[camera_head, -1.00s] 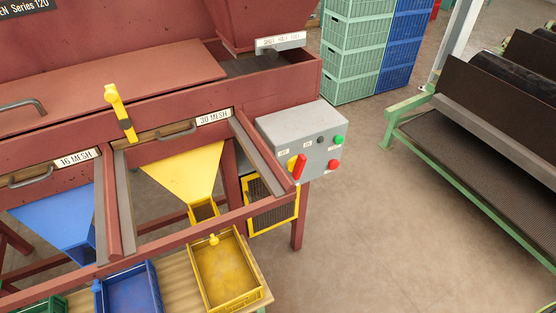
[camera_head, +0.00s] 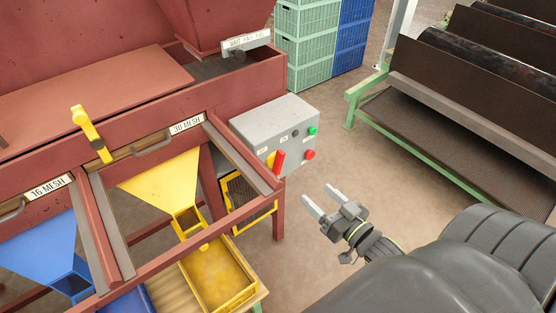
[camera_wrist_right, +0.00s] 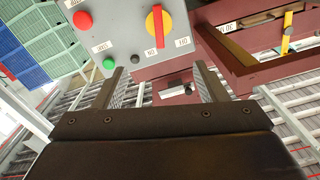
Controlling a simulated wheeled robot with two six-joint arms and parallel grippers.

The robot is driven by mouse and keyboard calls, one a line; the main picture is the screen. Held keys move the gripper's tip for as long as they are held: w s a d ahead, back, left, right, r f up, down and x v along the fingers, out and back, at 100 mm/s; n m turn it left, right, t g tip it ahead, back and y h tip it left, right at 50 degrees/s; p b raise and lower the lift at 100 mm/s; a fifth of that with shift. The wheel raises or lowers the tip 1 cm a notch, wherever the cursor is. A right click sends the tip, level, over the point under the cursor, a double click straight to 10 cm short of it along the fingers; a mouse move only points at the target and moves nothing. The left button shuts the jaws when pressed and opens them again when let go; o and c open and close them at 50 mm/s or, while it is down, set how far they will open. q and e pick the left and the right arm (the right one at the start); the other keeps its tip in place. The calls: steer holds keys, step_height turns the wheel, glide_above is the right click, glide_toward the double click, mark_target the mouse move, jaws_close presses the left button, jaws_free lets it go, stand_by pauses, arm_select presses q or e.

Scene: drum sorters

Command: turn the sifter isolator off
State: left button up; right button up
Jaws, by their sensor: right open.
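The sifter isolator is a red handle on a yellow round plate (camera_head: 277,162), on the front of a grey control box (camera_head: 258,126). In the right wrist view the handle (camera_wrist_right: 157,28) stands vertical in the picture, its lower end pointing toward an upside-down label that seems to read ON. Another label, probably OFF, lies to its right. My right gripper (camera_head: 320,197) is open and empty, to the right of and below the box, apart from it. In the wrist view its fingers (camera_wrist_right: 158,74) stand apart, below the handle. My left gripper is not in view.
A green button (camera_head: 313,131) and a red button (camera_head: 309,154) sit right of the isolator. The red-brown sifter frame (camera_head: 150,195) and a yellow tray (camera_head: 250,291) are left. A green-framed conveyor (camera_head: 440,160) stands right. Floor is open between.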

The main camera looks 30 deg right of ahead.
glide_toward(282, 161)
steer(key=w+p, duration=0.1)
steer(key=w, duration=0.2)
steer(key=w+p, duration=0.2)
steer(key=w, duration=0.1)
steer(key=w+p, duration=0.1)
steer(key=w, duration=0.2)
steer(key=shift+a, duration=0.4)
steer(key=shift+w, duration=0.65)
steer(key=shift+c, duration=0.4)
steer(key=c, duration=0.9)
